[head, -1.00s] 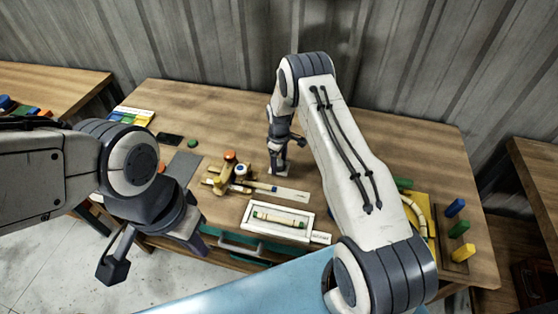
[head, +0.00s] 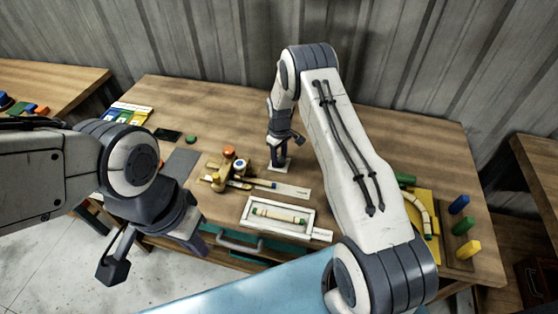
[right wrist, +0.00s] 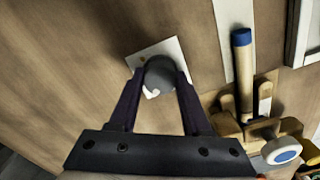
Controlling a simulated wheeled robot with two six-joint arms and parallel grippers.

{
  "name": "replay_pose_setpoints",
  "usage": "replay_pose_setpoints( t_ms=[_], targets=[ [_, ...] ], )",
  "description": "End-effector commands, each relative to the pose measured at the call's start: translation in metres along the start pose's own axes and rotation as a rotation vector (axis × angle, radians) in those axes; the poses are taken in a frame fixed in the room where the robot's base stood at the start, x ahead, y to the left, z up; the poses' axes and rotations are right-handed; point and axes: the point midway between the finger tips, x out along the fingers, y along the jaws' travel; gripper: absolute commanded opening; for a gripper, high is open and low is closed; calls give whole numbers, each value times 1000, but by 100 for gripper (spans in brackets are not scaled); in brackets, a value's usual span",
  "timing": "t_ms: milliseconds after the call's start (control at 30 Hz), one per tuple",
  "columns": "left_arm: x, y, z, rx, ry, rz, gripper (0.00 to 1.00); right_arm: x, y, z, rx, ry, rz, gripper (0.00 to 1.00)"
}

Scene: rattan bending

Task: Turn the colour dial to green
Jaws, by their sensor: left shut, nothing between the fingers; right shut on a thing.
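The colour dial shows in the right wrist view as a dark grey round knob (right wrist: 160,72) on a square white plate (right wrist: 143,56). A small white mark shows at the knob's lower left. No colour marks are readable on the plate. My right gripper (right wrist: 160,80) is shut on the knob, one finger on each side. In the head view the plate (head: 286,161) lies at the table's middle, under my right gripper (head: 279,162), which hides the knob. My left gripper (head: 112,270) is shut and empty, off the table's front left edge.
A wooden fixture with an orange-topped knob (head: 229,152) and a blue-ended rod (right wrist: 242,70) stand close to the dial. A white tray (head: 246,218) holds a rattan piece. Coloured blocks (head: 463,225) stand at the right. The table behind the dial is clear.

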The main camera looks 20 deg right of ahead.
Motion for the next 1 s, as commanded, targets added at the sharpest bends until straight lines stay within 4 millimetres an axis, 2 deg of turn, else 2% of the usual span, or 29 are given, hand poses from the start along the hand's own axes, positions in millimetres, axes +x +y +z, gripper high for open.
replay_pose_setpoints(
  t_ms=[33, 400, 700, 1000],
  targets=[
    [10, -1, 0, -1, 0, 0, 0, 3, 1, 0, 42, 2, 1, 0],
    [37, -3, 2, 1, 0, 0, 0, 2, 1, 0, 392, 1, 1, 0],
    [51, -4, 3, 2, 0, 0, 0, 1, 1, 0, 632, 1, 1, 0],
    [57, -4, 3, 2, 0, 0, 0, 0, 1, 0, 775, 0, 0, 0]
  ],
)
